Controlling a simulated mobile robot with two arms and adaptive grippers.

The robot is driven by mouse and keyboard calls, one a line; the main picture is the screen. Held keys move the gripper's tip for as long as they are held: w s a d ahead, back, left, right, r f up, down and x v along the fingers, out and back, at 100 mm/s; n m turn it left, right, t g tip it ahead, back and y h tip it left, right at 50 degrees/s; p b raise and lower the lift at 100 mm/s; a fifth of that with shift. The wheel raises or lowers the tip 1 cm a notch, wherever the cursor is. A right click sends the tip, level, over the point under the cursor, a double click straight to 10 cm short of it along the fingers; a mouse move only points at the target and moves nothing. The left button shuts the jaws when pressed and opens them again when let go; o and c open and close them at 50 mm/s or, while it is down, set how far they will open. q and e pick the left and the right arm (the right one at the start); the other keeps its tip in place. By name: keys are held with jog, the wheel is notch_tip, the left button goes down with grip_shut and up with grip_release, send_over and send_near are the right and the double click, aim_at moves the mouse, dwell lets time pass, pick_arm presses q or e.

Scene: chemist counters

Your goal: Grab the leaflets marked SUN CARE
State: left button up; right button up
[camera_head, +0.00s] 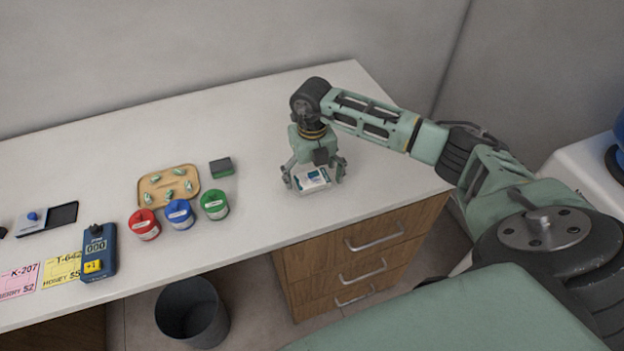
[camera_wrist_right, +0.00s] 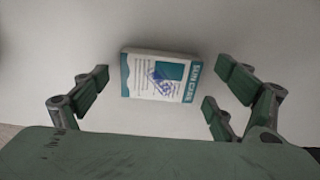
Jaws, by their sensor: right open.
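The SUN CARE leaflets (camera_head: 313,180) lie as a small white and teal stack on the counter, toward its right end. In the right wrist view the stack (camera_wrist_right: 158,76) shows a teal band lettered SUN CARE along its right side. My right gripper (camera_head: 314,178) points down over the stack. Its fingers (camera_wrist_right: 165,92) are open, one side to the left of the stack and the other to the right, with gaps between them and the stack. My left gripper is not in view.
Red (camera_head: 144,225), blue (camera_head: 180,214) and green (camera_head: 215,205) lidded jars stand left of the leaflets, by a tan tray (camera_head: 150,199) of small green items. The counter (camera_head: 268,225) is clear around the leaflets.

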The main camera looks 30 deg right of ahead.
jog(key=shift+c, duration=0.5)
jog(key=c, duration=1.1)
jog(key=shift+c, duration=0.3)
jog(key=shift+r, duration=0.15)
